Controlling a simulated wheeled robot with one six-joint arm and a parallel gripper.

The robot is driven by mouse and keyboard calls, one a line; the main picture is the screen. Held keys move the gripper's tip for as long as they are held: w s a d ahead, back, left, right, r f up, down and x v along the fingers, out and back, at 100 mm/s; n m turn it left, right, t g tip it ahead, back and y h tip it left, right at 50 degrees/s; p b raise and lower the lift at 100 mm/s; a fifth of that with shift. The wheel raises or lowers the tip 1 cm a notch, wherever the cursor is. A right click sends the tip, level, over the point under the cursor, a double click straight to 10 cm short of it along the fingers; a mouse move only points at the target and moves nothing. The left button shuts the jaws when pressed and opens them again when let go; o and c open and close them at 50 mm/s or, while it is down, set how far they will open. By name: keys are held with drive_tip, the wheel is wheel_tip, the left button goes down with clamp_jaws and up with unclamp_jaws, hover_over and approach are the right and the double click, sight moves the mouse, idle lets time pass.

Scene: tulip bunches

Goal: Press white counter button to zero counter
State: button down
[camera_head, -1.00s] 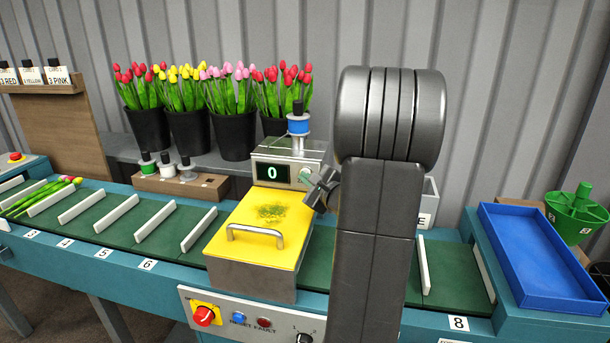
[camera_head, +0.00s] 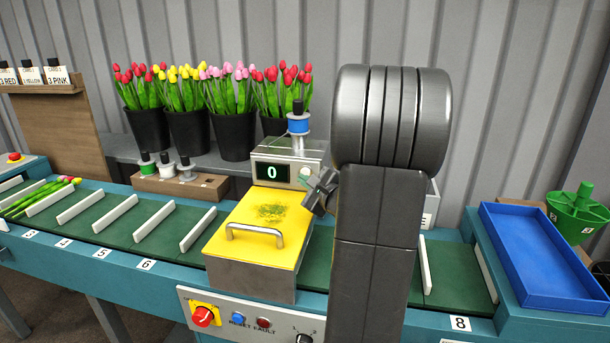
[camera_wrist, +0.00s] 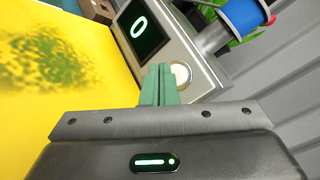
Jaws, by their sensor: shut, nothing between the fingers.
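The counter box (camera_head: 262,150) is a grey metal unit behind the yellow lid, and its dark display (camera_head: 272,172) shows a green 0. In the wrist view the display (camera_wrist: 141,25) also reads 0. The round white button (camera_wrist: 181,75) sits on the box face beside the display. My gripper (camera_wrist: 157,68) has its two green fingers closed together and empty. Their tips are at the box face, just left of the button and partly overlapping its edge in the wrist view. I cannot tell whether they touch it. In the head view my gripper (camera_head: 310,180) is at the box's right side.
The yellow lid (camera_head: 258,222) with a metal handle lies in front of the counter. A blue spool (camera_head: 298,125) stands on top of the box. Flower buckets (camera_head: 233,135) stand behind. A blue tray (camera_head: 535,260) is at the right.

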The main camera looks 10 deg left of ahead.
drive_tip(key=shift+s+b, duration=1)
drive_tip(key=shift+s, duration=1.5)
drive_tip(key=shift+w, duration=0.15)
drive_tip(key=shift+w+r+p, duration=0.15)
drive_tip(key=shift+w+p, duration=0.4)
drive_tip(key=shift+p, duration=0.05)
drive_tip(key=shift+r+p, duration=0.1)
drive_tip(key=shift+p, duration=0.8)
drive_tip(key=shift+w+p, duration=0.15)
drive_tip(key=shift+p, duration=0.35)
drive_tip(key=s, duration=0.1)
drive_tip(key=s+b, duration=0.1)
drive_tip(key=s, duration=0.1)
drive_tip(key=shift+s+a+f+b, duration=0.1)
drive_tip(key=shift+s+f+b, duration=0.1)
drive_tip(key=shift+f+b, duration=0.15)
drive_tip(key=shift+s+r, duration=0.1)
drive_tip(key=shift+s, duration=1)
